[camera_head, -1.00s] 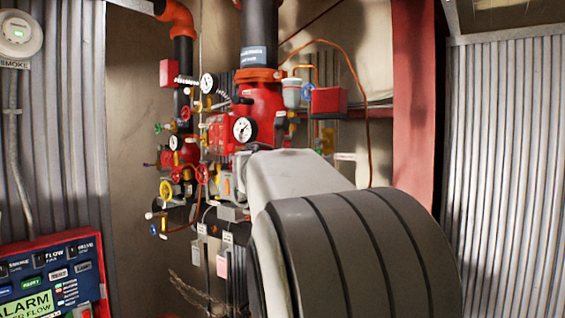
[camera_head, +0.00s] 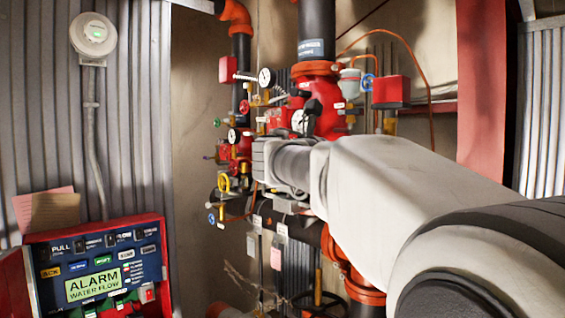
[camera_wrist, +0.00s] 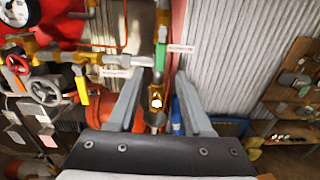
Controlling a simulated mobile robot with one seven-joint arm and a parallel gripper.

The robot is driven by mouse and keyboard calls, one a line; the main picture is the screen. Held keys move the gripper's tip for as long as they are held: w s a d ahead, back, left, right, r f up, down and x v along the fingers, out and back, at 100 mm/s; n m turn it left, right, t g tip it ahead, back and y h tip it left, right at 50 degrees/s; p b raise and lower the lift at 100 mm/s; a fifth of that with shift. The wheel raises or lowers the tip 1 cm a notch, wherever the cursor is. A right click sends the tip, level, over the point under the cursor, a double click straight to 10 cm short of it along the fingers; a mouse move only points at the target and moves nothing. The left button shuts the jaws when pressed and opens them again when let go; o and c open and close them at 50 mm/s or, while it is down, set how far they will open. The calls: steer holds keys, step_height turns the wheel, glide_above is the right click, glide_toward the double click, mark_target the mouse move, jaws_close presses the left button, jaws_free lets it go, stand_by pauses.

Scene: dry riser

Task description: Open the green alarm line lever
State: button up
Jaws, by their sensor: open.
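The green lever (camera_wrist: 161,56) shows in the wrist view as an upright strip on a pipe fitting, with a white tag beside it. A brass fitting (camera_wrist: 156,98) lies below it, in the space between my fingers. My gripper (camera_wrist: 159,75) is open, with one finger on each side of that space. The lever appears just beyond the fingertips; I cannot tell the exact gap, and I see no contact. In the head view my arm reaches into the pipework, and I cannot make out this lever there.
A yellow lever (camera_wrist: 83,92), a red handwheel (camera_wrist: 17,64) and a gauge (camera_wrist: 14,15) are left of my gripper. Shelves (camera_wrist: 290,95) stand at the right. In the head view the red valve body (camera_head: 325,105) stands beyond my arm, and an alarm panel (camera_head: 95,262) is at lower left.

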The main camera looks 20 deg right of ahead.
steer(key=b+v, duration=0.1)
steer(key=v, duration=0.7)
steer(key=shift+a, duration=0.3)
steer(key=shift+s+f, duration=0.1)
steer(key=s+a+f+m+g+y, duration=0.1)
steer(key=s+f+m+y, duration=0.3)
steer(key=f, duration=0.5)
steer(key=s+a+f+m+y, duration=0.1)
steer(key=s+f+m+y, duration=0.35)
steer(key=f, duration=0.55)
steer(key=s+a+f+m+y, duration=0.8)
steer(key=s+a+f+m, duration=0.2)
steer(key=a+f+m, duration=0.3)
step_height(320, 180, down, 2)
steer(key=shift+s+f+m, duration=0.1)
steer(key=shift+s+m, duration=0.3)
steer(key=shift+m, duration=0.05)
steer(key=shift+c, duration=0.3)
